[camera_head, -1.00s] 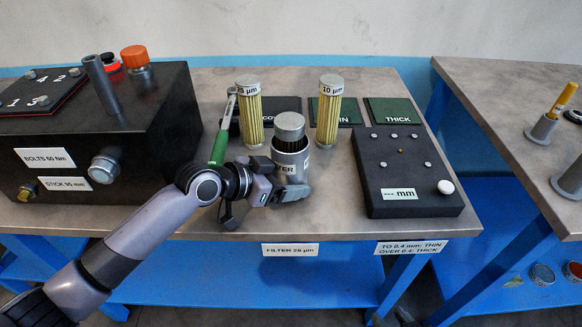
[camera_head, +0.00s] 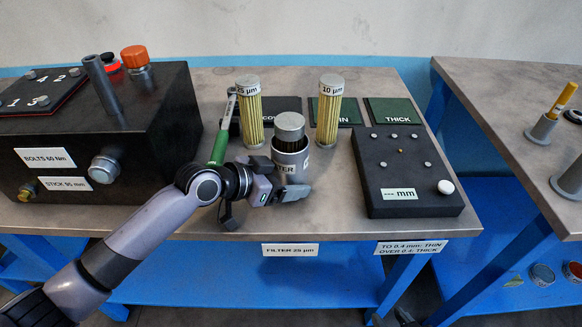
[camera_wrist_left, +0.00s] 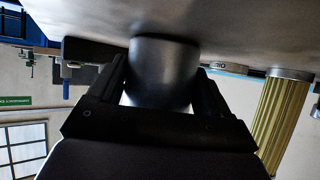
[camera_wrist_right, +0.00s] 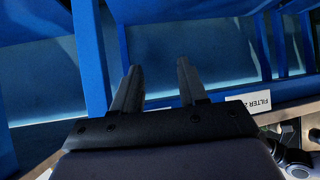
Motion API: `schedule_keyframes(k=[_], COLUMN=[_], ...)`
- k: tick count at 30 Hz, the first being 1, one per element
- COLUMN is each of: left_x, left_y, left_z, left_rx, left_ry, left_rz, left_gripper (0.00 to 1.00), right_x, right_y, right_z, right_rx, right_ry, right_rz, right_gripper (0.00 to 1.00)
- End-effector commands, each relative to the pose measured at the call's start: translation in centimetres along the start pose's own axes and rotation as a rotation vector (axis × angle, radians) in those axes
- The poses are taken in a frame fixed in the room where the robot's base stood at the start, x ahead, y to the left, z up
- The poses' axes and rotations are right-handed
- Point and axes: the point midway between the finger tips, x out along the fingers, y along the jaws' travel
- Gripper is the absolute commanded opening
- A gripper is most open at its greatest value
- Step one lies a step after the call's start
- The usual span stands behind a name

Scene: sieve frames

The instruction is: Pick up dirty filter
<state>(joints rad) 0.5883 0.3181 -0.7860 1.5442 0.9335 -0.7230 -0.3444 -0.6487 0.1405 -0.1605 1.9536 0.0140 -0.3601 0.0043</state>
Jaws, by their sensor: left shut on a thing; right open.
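A grey-capped filter (camera_head: 290,122) with a dark body stands in a metal housing (camera_head: 291,157) on the table; the housing's label is partly hidden and ends in "TER". My left gripper (camera_head: 290,192) is shut on the lower part of this housing from the front left. In the left wrist view the dark, smooth cylinder of the housing (camera_wrist_left: 163,72) sits between the two fingers (camera_wrist_left: 162,95). The filter's lower part is hidden inside the housing. My right gripper (camera_wrist_right: 158,88) is open and empty in the right wrist view, out of the head view.
Yellow pleated filters stand behind, one marked 25 µm (camera_head: 249,112) and one 10 µm (camera_head: 328,115). A green-handled tool (camera_head: 219,145) is left of them. A black box (camera_head: 110,140) stands left, a black gauge plate (camera_head: 408,170) right. A front label (camera_head: 290,250) reads FILTER 25 µm.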

Motion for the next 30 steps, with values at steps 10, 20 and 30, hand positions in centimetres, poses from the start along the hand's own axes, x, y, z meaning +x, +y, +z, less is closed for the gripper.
schedule_keyframes(k=[10,20,30], left_x=[0.0,0.0,0.0], left_y=[0.0,0.0,-0.1], left_z=[0.0,0.0,0.0], left_rx=[0.000,0.000,0.000], left_ry=[0.000,0.000,0.000], left_rz=[-0.001,-0.001,-0.001], left_gripper=[0.06,0.06,0.06], right_x=[0.4,2.0,0.5], right_y=[-0.7,-8.2,-14.7], right_z=[-1.2,-10.4,-16.2], right_rx=[-0.014,-0.130,-0.334], right_ry=[0.019,0.133,0.191], right_rz=[-0.023,-0.222,-0.372], right_gripper=[0.85,0.85,0.85])
